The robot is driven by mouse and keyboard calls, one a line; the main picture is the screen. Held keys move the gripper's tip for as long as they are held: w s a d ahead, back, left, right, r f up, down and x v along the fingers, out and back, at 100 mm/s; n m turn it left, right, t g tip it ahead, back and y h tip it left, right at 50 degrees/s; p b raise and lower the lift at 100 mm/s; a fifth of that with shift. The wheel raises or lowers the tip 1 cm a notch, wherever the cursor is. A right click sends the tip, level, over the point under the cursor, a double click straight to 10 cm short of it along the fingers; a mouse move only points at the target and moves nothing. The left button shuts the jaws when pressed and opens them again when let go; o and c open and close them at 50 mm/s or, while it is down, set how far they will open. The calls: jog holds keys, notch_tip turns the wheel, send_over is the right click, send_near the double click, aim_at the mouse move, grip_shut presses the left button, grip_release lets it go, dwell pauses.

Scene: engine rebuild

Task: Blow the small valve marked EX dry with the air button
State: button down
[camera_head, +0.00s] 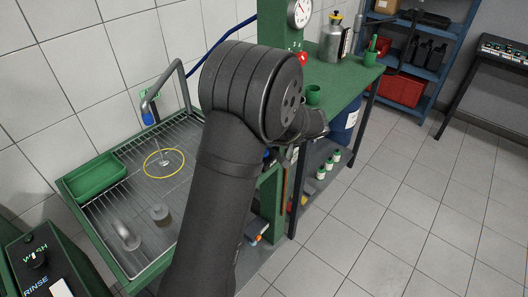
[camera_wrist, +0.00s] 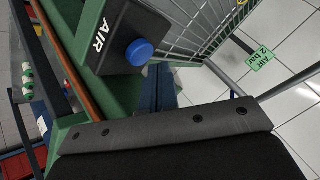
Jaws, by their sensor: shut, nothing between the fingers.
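A small pale valve-like part (camera_head: 165,163) stands inside the yellow ring on the wire rack, below the blue-tipped air nozzle (camera_head: 148,118). Its marking is too small to read. The blue air button (camera_wrist: 139,52) sits on a black box lettered AIR in the wrist view. My gripper (camera_wrist: 161,72) is shut and empty, with its dark fingers close beside the button; I cannot tell whether they touch it. In the head view my arm hides the button and the fingers.
The wire rack (camera_head: 185,130) also holds a curved metal part (camera_head: 126,236), a grey cylindrical part (camera_head: 160,214) and a green tray (camera_head: 96,176). A wash and rinse panel (camera_head: 40,270) is at the lower left. A green bench (camera_head: 345,75) with a green cup (camera_head: 313,94) stands behind my arm.

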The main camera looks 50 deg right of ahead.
jog(key=shift+r, duration=2.5)
jog(key=shift+r, duration=0.1)
dwell(2.4)
notch_tip(320, 180, up, 4)
jog(key=shift+f, duration=0.25)
jog(key=shift+f, duration=4.4)
